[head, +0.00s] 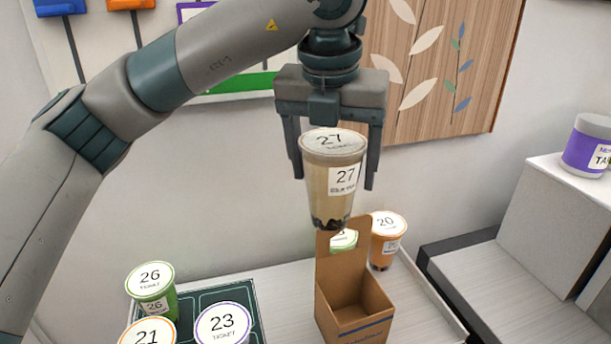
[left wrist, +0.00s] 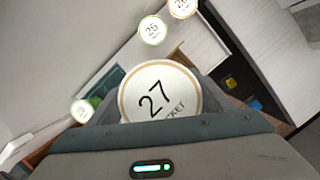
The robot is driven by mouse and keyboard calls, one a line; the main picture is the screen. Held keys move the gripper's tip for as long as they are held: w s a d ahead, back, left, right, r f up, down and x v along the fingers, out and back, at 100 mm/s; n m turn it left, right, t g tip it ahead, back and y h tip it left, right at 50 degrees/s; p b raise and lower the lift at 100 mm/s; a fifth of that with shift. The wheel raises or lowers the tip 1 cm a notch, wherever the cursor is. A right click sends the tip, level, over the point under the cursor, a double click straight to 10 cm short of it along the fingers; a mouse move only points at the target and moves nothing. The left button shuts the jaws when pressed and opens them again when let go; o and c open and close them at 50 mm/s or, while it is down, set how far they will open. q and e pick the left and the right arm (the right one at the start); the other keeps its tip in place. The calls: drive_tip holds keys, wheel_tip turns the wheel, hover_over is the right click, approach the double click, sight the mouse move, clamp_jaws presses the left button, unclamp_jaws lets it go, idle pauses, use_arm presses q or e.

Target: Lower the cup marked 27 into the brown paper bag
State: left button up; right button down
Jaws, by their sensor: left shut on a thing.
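The cup marked 27 (head: 331,185) is a clear cup of milky brown drink with dark pearls at the bottom and a white lid. My left gripper (head: 335,180) is shut on it and holds it upright in the air. Its lid also shows in the left wrist view (left wrist: 158,92). The brown paper bag (head: 352,302) stands open on the white tray below the cup and slightly to the right; its tall back panel rises near the cup's bottom. The bag's inside looks empty as far as I see. My right gripper is not in view.
Behind the bag stand an orange cup marked 20 (head: 385,240) and a partly hidden green-lidded cup (head: 343,240). At lower left, cups 26 (head: 151,290), 21 (head: 148,332) and 23 (head: 223,325) stand at a dark green holder (head: 243,294). A purple-labelled tub (head: 588,147) sits on a white block at right.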

use_arm(q)
drive_tip(key=shift+s+d+r, duration=0.15)
drive_tip(key=shift+d+r, duration=0.15)
drive_tip(key=shift+d, duration=0.55)
drive_tip(key=shift+s+d+r, duration=0.2)
drive_tip(key=shift+d+r, duration=0.15)
drive_tip(key=shift+d, duration=0.5)
drive_tip(key=shift+s+d+r, duration=0.15)
drive_tip(key=shift+d+r, duration=0.15)
drive_tip(key=shift+d, duration=0.55)
drive_tip(key=shift+f, duration=0.1)
